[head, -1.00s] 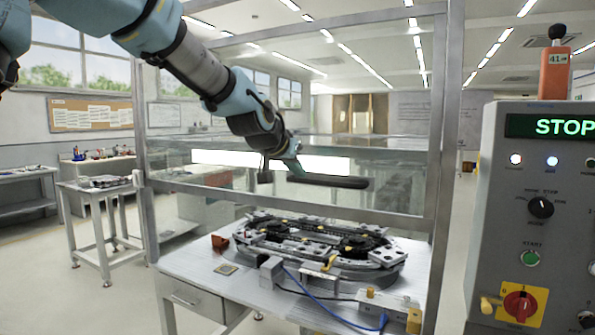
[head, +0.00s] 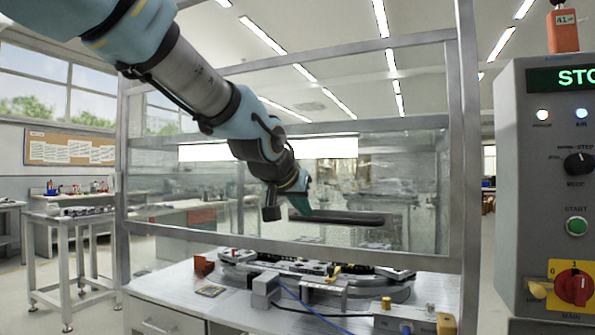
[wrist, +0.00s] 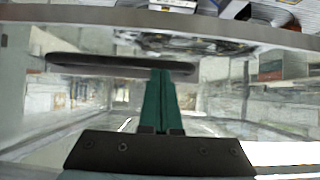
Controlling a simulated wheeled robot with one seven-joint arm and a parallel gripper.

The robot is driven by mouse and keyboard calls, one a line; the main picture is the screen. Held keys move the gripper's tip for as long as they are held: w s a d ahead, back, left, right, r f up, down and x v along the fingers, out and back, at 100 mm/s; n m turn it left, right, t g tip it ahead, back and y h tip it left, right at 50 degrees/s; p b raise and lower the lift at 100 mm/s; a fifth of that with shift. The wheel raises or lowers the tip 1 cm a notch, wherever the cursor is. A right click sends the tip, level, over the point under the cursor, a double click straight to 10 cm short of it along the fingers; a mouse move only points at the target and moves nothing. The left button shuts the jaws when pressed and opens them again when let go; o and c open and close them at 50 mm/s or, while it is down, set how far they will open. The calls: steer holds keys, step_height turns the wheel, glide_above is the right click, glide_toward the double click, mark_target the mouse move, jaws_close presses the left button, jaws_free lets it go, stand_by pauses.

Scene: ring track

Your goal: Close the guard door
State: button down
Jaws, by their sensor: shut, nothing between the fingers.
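The guard door is a clear panel with a grey metal bottom rail (head: 290,246) on the front of the cell. It hangs partway down, with a gap between the rail and the table top. The door's long black handle (head: 350,218) runs just above the rail and also shows in the wrist view (wrist: 90,64). My gripper (head: 304,209) is at the handle's left half. In the wrist view its green fingers (wrist: 161,76) are together, empty, with their tips at the handle. I cannot tell whether they press on it.
The ring track (head: 320,268) sits on the cell table (head: 165,285) behind and below the rail, with a blue cable at its front. A control cabinet (head: 520,180) stands close on the right. A side table (head: 66,222) stands left. Floor between them is clear.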

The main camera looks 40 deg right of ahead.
step_height(320, 180, down, 21)
steer(key=b, duration=1.7)
steer(key=shift+r, duration=0.15)
